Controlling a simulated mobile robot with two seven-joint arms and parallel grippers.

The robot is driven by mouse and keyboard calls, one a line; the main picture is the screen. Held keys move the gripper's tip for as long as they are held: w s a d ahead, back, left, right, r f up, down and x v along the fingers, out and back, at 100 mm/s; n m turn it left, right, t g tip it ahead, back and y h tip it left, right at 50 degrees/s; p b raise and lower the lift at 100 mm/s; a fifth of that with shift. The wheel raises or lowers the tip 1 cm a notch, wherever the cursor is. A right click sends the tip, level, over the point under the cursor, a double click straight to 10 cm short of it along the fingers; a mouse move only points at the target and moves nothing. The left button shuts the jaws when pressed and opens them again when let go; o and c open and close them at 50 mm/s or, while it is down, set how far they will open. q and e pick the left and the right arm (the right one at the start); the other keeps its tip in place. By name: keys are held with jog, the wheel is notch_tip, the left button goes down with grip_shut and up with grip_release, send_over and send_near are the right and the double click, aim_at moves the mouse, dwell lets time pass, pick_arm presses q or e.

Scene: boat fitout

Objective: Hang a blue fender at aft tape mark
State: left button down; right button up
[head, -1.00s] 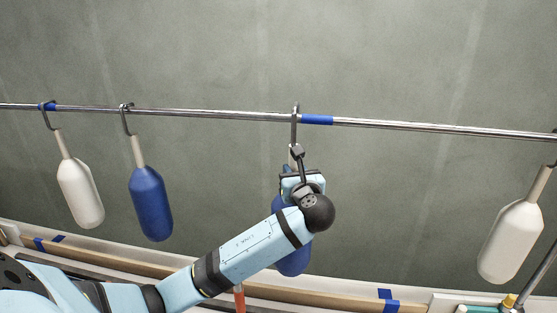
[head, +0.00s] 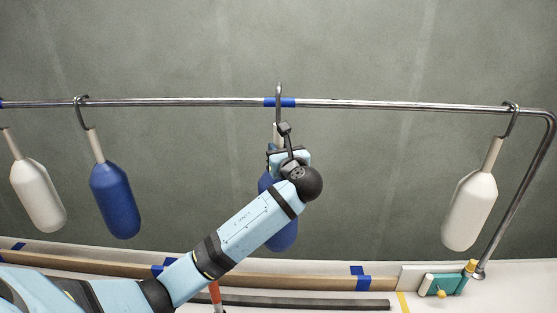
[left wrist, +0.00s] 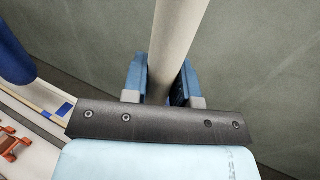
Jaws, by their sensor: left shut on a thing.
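My left gripper (head: 278,150) is shut on the pale neck of a blue fender (head: 284,235), whose body is partly hidden behind my arm. The left wrist view shows the neck (left wrist: 175,45) between the two fingers. The fender's metal hook (head: 279,92) rises above the rail (head: 390,104) and overlaps the middle of a blue tape mark (head: 289,102) on it. I cannot tell whether the hook rests on the rail or is just clear of it. My right gripper is not in view.
Another blue fender (head: 115,200) and a white fender (head: 38,195) hang to the left. A white fender (head: 470,210) hangs near the rail's right bend. A teal item (head: 443,285) sits on the ledge at lower right. The rail between the tape and the right fender is clear.

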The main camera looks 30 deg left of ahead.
pick_arm(q)
jog(key=shift+w+a+b, duration=0.45)
jog(key=shift+w+b, duration=0.25)
jog(key=shift+w+a+b, duration=0.45)
jog(key=shift+w+b, duration=0.25)
jog(key=shift+w+a+b, duration=0.4)
jog(key=shift+w+b, duration=0.15)
jog(key=shift+w, duration=0.1)
jog(key=shift+f+p, duration=0.45)
jog(key=shift+f, duration=1.1)
jog(key=c, duration=0.8)
grip_release()
jog(key=shift+s, duration=0.1)
jog(key=shift+d+f, duration=0.1)
jog(key=shift+d, duration=0.05)
